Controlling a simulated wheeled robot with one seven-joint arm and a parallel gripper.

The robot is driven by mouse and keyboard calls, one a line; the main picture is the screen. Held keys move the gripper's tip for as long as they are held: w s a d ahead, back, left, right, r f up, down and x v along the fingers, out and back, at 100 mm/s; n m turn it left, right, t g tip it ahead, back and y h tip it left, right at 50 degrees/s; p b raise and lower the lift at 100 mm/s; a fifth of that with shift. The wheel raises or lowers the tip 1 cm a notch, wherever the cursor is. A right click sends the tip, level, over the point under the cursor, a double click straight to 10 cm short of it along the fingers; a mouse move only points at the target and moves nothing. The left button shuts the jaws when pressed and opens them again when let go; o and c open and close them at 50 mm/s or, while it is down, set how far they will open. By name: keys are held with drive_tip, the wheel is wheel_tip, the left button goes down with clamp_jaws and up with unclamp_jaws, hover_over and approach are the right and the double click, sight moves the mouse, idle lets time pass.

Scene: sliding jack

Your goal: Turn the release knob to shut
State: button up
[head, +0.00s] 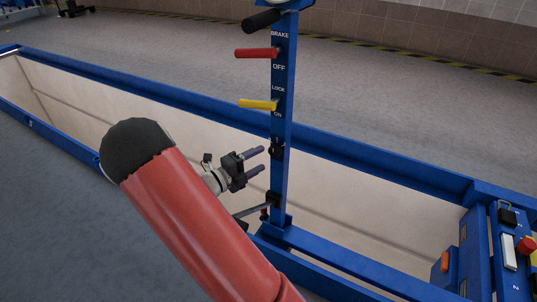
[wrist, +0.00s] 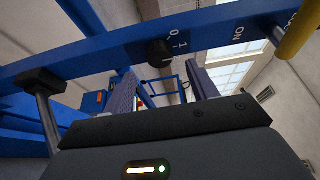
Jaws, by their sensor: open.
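The release knob (wrist: 160,53) is a small round black knob on the blue post (wrist: 215,30), beside the marks 0 and 1 in the wrist view. A pale line on it is small, and I cannot tell exactly which mark it points at. In the head view the knob (head: 276,151) is a dark shape on the post, below the yellow lever. My gripper (head: 262,160) is open and empty just left of the post, its fingers pointing at it near knob height. In the wrist view the fingers (wrist: 162,80) stand apart, with the knob beyond the gap between them.
A red lever (head: 256,53) marked BRAKE OFF and a yellow lever (head: 258,104) marked LOCK ON stick out left above. A black-tipped lever (wrist: 42,82) lies close on the wrist view's left. A control box (head: 508,250) stands at right, beside the long pit.

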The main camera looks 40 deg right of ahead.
sight(272, 153)
drive_tip(key=d, duration=0.5)
drive_tip(key=shift+a, duration=0.1)
drive_tip(key=c, duration=1)
drive_tip(key=shift+f+n+b, duration=0.25)
drive_tip(key=shift+n+b, duration=0.05)
drive_tip(key=shift+n, duration=0.2)
drive_tip(key=shift+r+n+h, duration=0.15)
drive_tip(key=shift+n+h, duration=0.15)
drive_tip(key=o, duration=1)
drive_tip(key=shift+a, duration=0.1)
